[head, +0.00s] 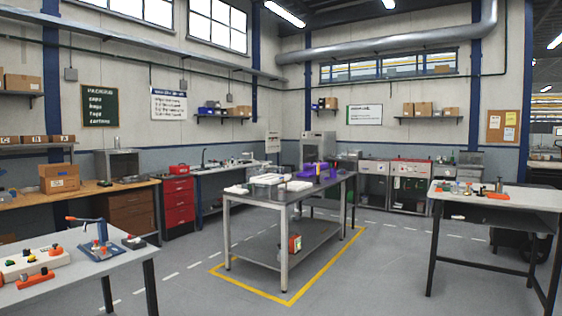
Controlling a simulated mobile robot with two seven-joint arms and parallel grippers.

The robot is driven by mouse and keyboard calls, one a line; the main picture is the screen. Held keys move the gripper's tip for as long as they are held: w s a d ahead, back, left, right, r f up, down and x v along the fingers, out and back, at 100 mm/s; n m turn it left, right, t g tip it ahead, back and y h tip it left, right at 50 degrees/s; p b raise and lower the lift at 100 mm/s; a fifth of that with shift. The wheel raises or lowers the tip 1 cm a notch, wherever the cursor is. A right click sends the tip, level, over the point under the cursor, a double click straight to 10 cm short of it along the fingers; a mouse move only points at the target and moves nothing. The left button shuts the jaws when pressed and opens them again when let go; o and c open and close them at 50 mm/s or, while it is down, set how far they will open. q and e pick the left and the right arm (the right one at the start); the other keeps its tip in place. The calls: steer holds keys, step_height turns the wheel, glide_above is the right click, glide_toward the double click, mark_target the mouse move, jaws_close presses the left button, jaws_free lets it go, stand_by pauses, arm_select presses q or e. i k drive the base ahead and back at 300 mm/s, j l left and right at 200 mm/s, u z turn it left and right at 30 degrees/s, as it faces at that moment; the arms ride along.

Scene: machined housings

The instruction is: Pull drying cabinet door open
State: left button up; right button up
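A pale grey upright cabinet (319,147) stands at the back of the room, beyond the central table. It looks like the drying cabinet, but no label can be read. Its front seems closed; its handle is too small to make out. The central table and the things on it hide its lower part. Neither of my grippers is in view.
The steel central table (283,202) stands inside a yellow floor outline, between me and the cabinet. A workbench (80,279) is at the front left, another table (490,200) at the right. A red drawer unit (178,204) stands at the left wall. Grey floor is clear right of the central table.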

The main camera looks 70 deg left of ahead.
mark_target(320, 143)
steer(key=u, duration=2.05)
steer(key=i+z, duration=0.15)
steer(key=z, duration=0.5)
steer(key=i+l+u, duration=0.1)
steer(key=i, duration=1.15)
steer(key=i+j+z, duration=0.15)
steer(key=i, duration=1.2)
steer(key=i+l, duration=0.1)
steer(key=i, duration=1.25)
steer(key=i+u, duration=0.35)
steer(key=i, duration=0.25)
steer(key=i+u, duration=0.35)
steer(key=i, duration=0.25)
steer(key=i+j, duration=0.1)
steer(key=i, duration=1.2)
steer(key=l+z, duration=0.05)
